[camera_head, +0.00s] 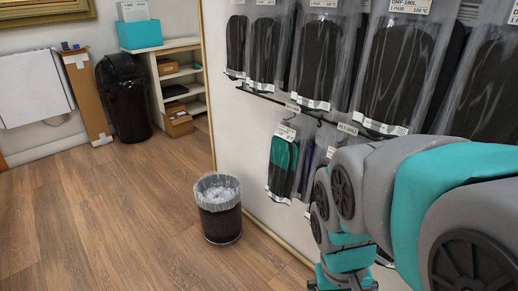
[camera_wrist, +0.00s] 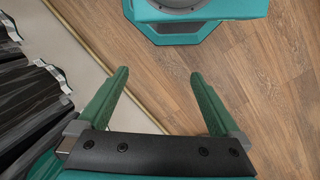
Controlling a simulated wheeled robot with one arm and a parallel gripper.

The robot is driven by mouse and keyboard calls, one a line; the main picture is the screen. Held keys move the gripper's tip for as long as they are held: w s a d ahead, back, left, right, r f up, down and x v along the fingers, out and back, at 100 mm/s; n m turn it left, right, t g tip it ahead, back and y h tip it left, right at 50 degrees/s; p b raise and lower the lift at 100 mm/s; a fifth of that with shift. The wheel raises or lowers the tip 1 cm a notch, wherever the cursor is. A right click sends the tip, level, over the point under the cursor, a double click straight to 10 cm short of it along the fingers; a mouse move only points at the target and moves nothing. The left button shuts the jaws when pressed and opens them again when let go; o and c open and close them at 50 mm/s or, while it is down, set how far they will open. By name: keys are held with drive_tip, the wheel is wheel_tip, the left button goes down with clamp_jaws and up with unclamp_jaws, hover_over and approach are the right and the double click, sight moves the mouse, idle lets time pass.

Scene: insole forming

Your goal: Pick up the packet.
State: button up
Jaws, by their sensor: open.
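Several clear packets of dark insoles hang on the wall panel. A large one (camera_head: 395,70) is in the upper row in the head view, and a packet with green and black insoles (camera_head: 283,165) hangs below. The frames do not show which one the task means. My gripper (camera_wrist: 160,74) is open and empty, with its green fingers spread over bare floor in the wrist view. Dark packets (camera_wrist: 35,95) lie to its left there, apart from the fingers. In the head view my arm hides part of the lower row.
A wire waste bin (camera_head: 220,210) with a liner stands on the floor beside the wall panel (camera_head: 232,120). A black bin (camera_head: 123,95), a cardboard piece (camera_head: 88,98) and a shelf (camera_head: 183,75) stand at the back. The wooden floor on the left is clear.

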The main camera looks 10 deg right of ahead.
drive_tip(key=w+d+r+m+t+h+b, duration=0.15)
drive_tip(key=w+d+m+h, duration=0.3)
drive_tip(key=w, duration=0.85)
drive_tip(key=w+d+r+m+t+h+b, duration=0.1)
drive_tip(key=w+d+m+h+b, duration=0.25)
drive_tip(key=w, duration=0.95)
drive_tip(key=t+h, duration=0.2)
drive_tip(key=t, duration=0.5)
approach(276, 184)
drive_tip(key=shift+g, duration=0.25)
drive_tip(key=x, duration=0.7)
drive_tip(key=shift+w+d, duration=0.1)
drive_tip(key=shift+w, duration=0.15)
drive_tip(key=shift+w+d+f, duration=0.15)
drive_tip(key=shift+w+d, duration=0.15)
drive_tip(key=shift+d, duration=0.1)
drive_tip(key=shift+c, duration=0.2)
drive_tip(key=c, duration=1.1)
